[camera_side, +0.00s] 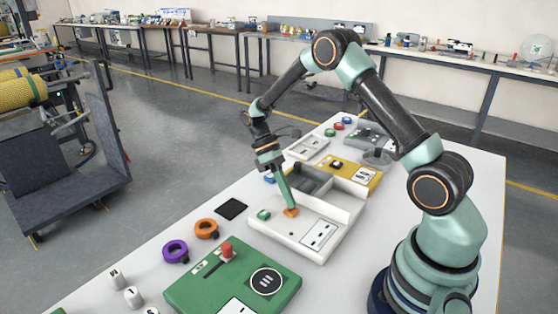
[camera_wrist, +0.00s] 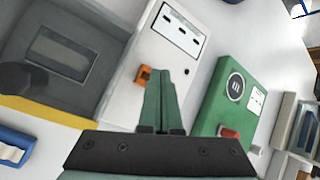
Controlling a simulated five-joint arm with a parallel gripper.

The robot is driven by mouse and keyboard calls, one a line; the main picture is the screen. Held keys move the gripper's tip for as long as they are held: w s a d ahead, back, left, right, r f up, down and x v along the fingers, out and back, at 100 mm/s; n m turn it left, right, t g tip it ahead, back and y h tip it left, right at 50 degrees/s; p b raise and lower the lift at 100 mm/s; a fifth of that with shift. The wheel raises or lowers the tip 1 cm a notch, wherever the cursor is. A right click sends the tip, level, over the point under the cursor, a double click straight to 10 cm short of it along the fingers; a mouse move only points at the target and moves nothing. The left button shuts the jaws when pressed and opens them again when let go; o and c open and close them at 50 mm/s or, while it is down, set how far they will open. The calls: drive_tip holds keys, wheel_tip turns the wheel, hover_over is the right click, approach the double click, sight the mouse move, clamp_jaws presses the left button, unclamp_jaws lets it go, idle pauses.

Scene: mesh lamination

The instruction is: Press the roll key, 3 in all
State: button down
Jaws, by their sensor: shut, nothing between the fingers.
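A white machine (camera_side: 318,214) stands on the table with a small orange key (camera_side: 291,212) and a green key (camera_side: 263,214) on its top. It also shows in the wrist view (camera_wrist: 185,52), with the orange key (camera_wrist: 143,76) beside my fingertips. My gripper (camera_side: 288,206) points down with its green fingers together and empty. In the side view its tips are at the orange key; whether they touch or press it I cannot tell. In the wrist view my gripper (camera_wrist: 160,78) hides part of the machine's top. I cannot read which key is the roll key.
A green box (camera_side: 232,283) with a red knob (camera_side: 227,250) stands in front. Orange (camera_side: 206,227) and purple (camera_side: 175,250) rings and a black square (camera_side: 231,209) lie to the left. A yellow machine (camera_side: 365,178) stands behind. The white machine has raised walls.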

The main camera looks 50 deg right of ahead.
sight(288, 209)
drive_tip(key=shift+r, duration=0.15)
drive_tip(key=shift+r, duration=2.5)
idle(0.9)
wheel_tip(288, 209, up, 4)
drive_tip(key=shift+d+f, duration=0.1)
drive_tip(key=shift+d, duration=0.05)
idle(0.4)
drive_tip(key=shift+f, duration=4.4)
